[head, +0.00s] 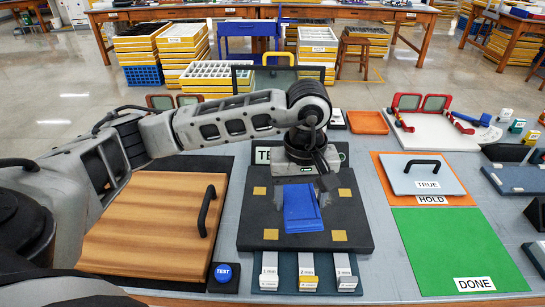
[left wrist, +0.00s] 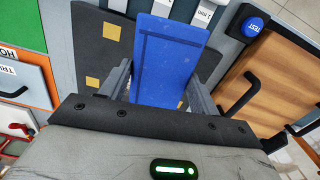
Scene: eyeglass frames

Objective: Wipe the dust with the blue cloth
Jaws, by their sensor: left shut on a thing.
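The blue cloth (head: 302,212) shows as a flat blue piece hanging below my left gripper (head: 305,183), over the black board (head: 262,222) with yellow corner squares. In the left wrist view the cloth (left wrist: 168,60) lies between the two fingers of my left gripper (left wrist: 160,78), which is shut on it. Whether the cloth touches the board is not clear. No dust can be made out on the board; its middle is partly hidden by gripper and cloth. My right gripper is not in view.
A wooden panel with a black handle (head: 160,222) and a blue TEST button (head: 223,273) are left of the board. Labelled grey blocks (head: 306,272) stand in front. Right are a grey handled plate (head: 424,178), a green DONE mat (head: 450,245) and red-framed eyeglasses (head: 408,102).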

